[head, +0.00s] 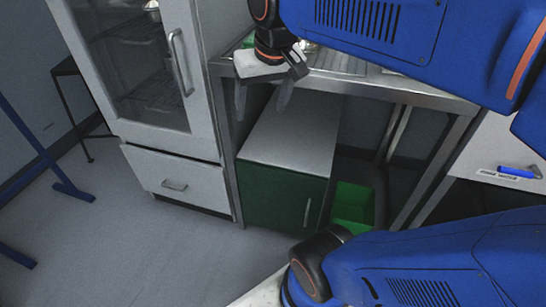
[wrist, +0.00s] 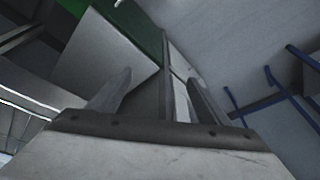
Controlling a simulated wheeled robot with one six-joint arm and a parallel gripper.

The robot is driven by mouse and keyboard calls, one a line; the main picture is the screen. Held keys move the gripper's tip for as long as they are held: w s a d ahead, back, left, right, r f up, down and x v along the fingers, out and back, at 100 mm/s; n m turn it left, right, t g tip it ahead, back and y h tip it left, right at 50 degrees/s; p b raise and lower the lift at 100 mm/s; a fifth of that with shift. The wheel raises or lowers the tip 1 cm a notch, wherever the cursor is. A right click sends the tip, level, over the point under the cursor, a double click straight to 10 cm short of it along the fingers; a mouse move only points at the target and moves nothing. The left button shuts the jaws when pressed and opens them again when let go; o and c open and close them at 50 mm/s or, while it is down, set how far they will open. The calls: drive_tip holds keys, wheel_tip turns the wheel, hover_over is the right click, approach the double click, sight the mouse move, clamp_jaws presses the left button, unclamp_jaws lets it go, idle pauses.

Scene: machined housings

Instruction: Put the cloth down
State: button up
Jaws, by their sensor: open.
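No cloth can be made out in either view. My gripper (head: 263,100) is in front of the steel bench's front edge in the head view, pointing down, above the low green cabinet with a grey top (head: 290,135). In the wrist view its two fingers (wrist: 155,92) stand apart with nothing between them. The grey cabinet top (wrist: 105,55) shows beyond the fingers there. My blue arm hides much of the bench top.
A steel bench (head: 400,88) stands over the green cabinet. A glass-door cabinet (head: 170,75) is to the left. A green bin (head: 352,205) stands under the bench. A blue marker (head: 518,172) lies at right. The floor (head: 110,235) at left is mostly clear.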

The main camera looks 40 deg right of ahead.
drive_tip(key=s+a+f+n+t, duration=0.1)
drive_tip(key=s+a+f+n, duration=0.1)
drive_tip(key=s+f, duration=0.5)
wheel_tip(320, 180, down, 4)
drive_tip(key=shift+s+r+n, duration=0.2)
drive_tip(key=shift+s+n, duration=0.05)
drive_tip(key=shift+n, duration=0.05)
drive_tip(key=shift+c, duration=0.7)
